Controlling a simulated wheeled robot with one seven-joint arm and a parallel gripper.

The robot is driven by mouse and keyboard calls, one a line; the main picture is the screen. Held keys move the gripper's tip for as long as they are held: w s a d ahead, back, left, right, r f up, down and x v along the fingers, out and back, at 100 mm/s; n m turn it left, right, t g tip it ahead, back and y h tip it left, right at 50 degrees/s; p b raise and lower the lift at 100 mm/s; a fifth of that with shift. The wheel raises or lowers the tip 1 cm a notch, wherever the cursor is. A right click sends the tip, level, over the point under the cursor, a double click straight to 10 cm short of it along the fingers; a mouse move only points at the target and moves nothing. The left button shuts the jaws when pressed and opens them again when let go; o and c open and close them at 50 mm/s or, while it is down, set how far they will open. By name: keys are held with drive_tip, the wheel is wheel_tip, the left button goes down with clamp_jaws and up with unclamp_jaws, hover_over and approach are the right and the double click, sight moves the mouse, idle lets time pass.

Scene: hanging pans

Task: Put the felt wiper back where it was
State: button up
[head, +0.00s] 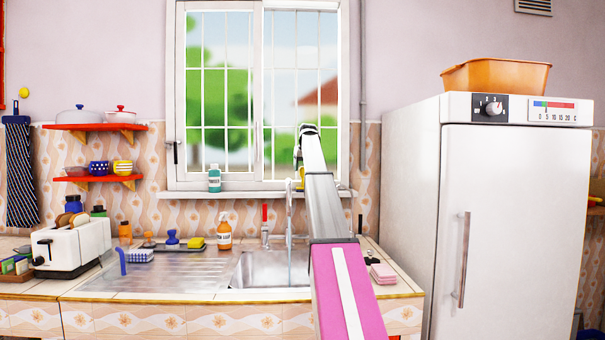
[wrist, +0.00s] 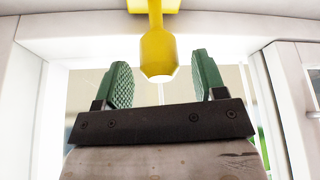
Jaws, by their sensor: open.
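A yellow tool with a rounded, pale-ended handle (wrist: 157,45) shows at the top middle of the wrist view. My gripper (wrist: 163,82) is open, with one green finger on each side of the handle's end and a gap on both sides. In the head view a small bit of yellow (head: 300,176) shows beside my arm, just above the window sill; my fingers are hidden there.
The white barred window (head: 225,100) is behind my arm. A green bottle (head: 214,179) stands on its sill (head: 180,194). Below are the sink (head: 262,270), an orange soap bottle (head: 224,232) and a yellow sponge (head: 195,243). A white fridge (head: 510,220) stands at right, a toaster (head: 72,248) at left.

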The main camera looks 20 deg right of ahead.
drive_tip(key=v, duration=0.9)
